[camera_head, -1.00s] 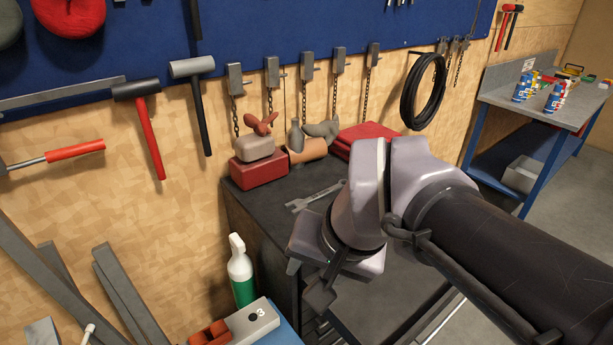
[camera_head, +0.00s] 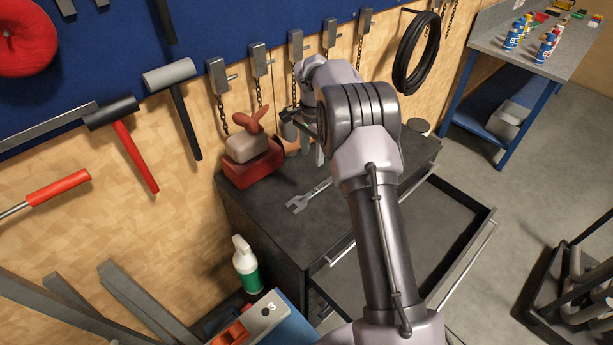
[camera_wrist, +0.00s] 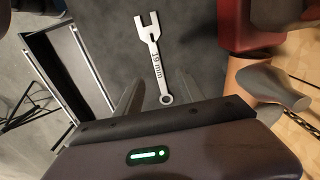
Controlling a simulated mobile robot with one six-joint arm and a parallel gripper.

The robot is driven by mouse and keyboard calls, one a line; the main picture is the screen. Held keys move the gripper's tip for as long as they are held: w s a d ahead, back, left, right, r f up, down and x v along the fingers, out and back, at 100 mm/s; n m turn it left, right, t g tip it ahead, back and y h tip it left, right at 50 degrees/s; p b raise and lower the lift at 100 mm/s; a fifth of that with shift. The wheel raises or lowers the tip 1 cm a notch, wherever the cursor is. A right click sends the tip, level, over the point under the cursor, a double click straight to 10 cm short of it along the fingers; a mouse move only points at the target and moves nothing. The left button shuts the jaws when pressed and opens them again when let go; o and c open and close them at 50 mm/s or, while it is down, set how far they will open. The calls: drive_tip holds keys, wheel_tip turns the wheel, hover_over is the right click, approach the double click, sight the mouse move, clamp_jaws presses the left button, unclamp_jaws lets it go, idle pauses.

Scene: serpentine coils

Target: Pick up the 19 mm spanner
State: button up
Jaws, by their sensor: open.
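The 19 mm spanner (camera_wrist: 154,60) lies flat on the dark top of the cabinet (camera_wrist: 105,55). In the wrist view its open fork end points up and away, and its ring end lies closest to my gripper (camera_wrist: 158,97). The "19 mm" marking is readable on its shank. In the head view the spanner (camera_head: 308,196) shows on the cabinet top to the left of my arm, its far end partly hidden. My gripper is open and empty, its two dark fingers either side of the ring end in the picture.
A red box with a grey block (camera_head: 250,160) stands at the cabinet's back left corner. Orange and grey objects (camera_wrist: 265,80) lie beside the spanner at right in the wrist view. A drawer (camera_head: 420,240) stands open at the front. Hammers hang on the wall.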

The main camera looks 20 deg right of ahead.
wheel_tip(320, 180, down, 3)
drive_tip(key=s, duration=0.2)
hover_over(314, 192)
drive_tip(key=f, duration=0.6)
drive_tip(key=shift+w+a+f+b, duration=0.15)
drive_tip(key=shift+w+a+b, duration=0.05)
drive_tip(key=shift+w+b, duration=0.2)
drive_tip(key=shift+s+f, duration=0.15)
drive_tip(key=shift+s, duration=0.05)
drive_tip(key=f, duration=0.5)
drive_tip(key=shift+d+f, duration=0.1)
drive_tip(key=shift+d, duration=0.1)
drive_tip(key=shift+s, duration=0.15)
drive_tip(key=shift+c, duration=0.4)
clamp_jaws()
